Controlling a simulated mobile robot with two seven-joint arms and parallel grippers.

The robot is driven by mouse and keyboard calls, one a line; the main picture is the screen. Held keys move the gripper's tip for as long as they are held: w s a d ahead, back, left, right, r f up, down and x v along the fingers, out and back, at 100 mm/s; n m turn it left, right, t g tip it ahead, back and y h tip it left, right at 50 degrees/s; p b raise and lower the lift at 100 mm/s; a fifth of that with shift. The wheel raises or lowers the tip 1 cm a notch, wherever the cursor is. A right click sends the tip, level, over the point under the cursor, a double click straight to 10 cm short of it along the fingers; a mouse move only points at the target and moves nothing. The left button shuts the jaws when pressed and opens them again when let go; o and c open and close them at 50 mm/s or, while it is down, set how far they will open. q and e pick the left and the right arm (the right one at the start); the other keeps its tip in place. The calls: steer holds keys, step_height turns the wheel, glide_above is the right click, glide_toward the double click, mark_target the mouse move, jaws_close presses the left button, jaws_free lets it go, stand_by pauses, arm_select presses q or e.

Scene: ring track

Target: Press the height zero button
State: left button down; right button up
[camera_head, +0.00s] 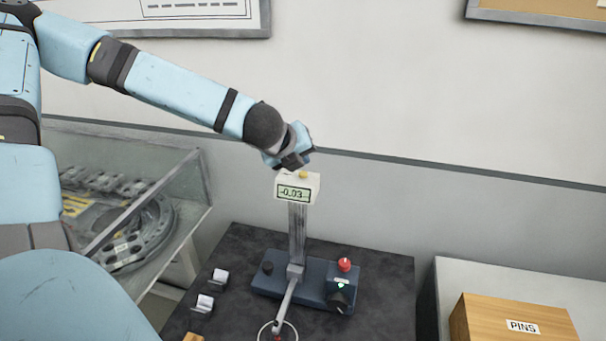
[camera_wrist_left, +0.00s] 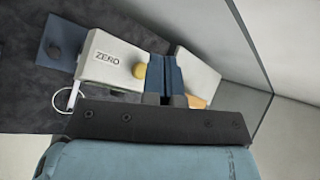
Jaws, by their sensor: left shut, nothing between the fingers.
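The height gauge's white display head (camera_head: 297,188) sits on top of an upright column and reads -0.03. A small yellow button (camera_head: 303,174) is on its top face; in the left wrist view the yellow button (camera_wrist_left: 139,71) is beside the printed word ZERO. My left gripper (camera_head: 296,160) is shut and empty, just above the head and close to the button. In the left wrist view my left gripper's fingers (camera_wrist_left: 163,70) appear right beside the button; I cannot tell whether they touch it. My right gripper is not in view.
The gauge's blue base (camera_head: 312,279), with a red knob (camera_head: 345,264) and dark knobs, stands on a dark mat (camera_head: 385,285). A glass case (camera_head: 150,215) is left. A wooden PINS box (camera_head: 515,325) is right. Small silver pieces (camera_head: 205,303) lie on the mat.

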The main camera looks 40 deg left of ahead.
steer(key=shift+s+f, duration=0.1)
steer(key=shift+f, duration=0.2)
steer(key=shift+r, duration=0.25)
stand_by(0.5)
arm_select(q)
steer(key=shift+f, duration=0.1)
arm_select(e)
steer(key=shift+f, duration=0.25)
arm_select(q)
steer(key=shift+f+b, duration=0.35)
steer(key=shift+b, duration=0.05)
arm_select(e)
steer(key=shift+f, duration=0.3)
arm_select(q)
steer(key=shift+f+b, duration=0.45)
steer(key=shift+f, duration=0.1)
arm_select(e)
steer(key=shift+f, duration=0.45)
arm_select(q)
steer(key=shift+r, duration=0.15)
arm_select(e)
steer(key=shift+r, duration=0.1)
arm_select(q)
steer(key=shift+r+p, duration=0.8)
steer(key=shift+p, duration=0.05)
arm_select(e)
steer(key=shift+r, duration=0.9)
